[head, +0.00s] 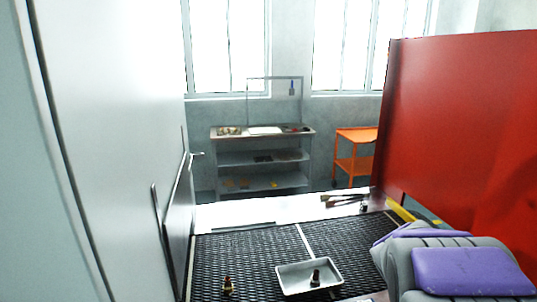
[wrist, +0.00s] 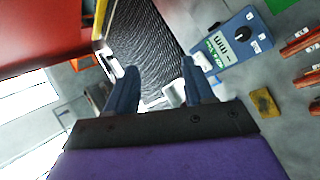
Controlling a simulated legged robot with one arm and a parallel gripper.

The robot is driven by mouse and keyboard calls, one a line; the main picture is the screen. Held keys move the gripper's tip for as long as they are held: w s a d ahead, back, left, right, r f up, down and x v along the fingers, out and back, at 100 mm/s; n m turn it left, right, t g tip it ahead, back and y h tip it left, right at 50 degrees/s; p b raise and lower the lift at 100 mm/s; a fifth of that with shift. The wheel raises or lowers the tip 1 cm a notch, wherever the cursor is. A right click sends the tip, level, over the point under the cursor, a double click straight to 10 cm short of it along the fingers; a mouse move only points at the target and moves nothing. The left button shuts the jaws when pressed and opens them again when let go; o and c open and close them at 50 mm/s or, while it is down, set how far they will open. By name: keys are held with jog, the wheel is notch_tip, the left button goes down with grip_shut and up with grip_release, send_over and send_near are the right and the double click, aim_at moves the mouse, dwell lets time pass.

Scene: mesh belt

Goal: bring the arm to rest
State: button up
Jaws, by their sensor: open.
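My gripper (wrist: 158,88) shows in the wrist view with its two dark blue fingers spread apart and nothing between them. Past the fingers the dark mesh belt (wrist: 145,45) shows at a tilt. In the head view a grey and purple part of my arm (head: 465,265) is at the lower right, beside the mesh belt (head: 245,255); the fingers cannot be made out there. A metal tray (head: 290,268) lies on the belt with a small dark and red object (head: 316,278) in it. A similar small object (head: 228,286) stands on the belt left of the tray.
A red panel (head: 460,120) rises at the right, close behind my arm. A pale wall (head: 110,150) bounds the left. A shelf bench (head: 262,160) and an orange cart (head: 354,150) stand at the back. A blue control box (wrist: 240,38) shows in the wrist view.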

jog(key=s+a+f+m+g+y, duration=0.1)
jog(key=s+a+m, duration=0.3)
jog(key=s, duration=0.7)
jog(key=s+a+f+m+g+y, duration=0.1)
jog(key=s+a+m+g, duration=0.3)
jog(key=s+a, duration=0.4)
jog(key=s+a+f+m+g+y, duration=0.2)
jog(key=s+a+m, duration=0.3)
jog(key=s, duration=1.1)
jog(key=shift+a+g+y, duration=0.7)
jog(key=shift+a+y, duration=0.1)
jog(key=shift+a, duration=0.2)
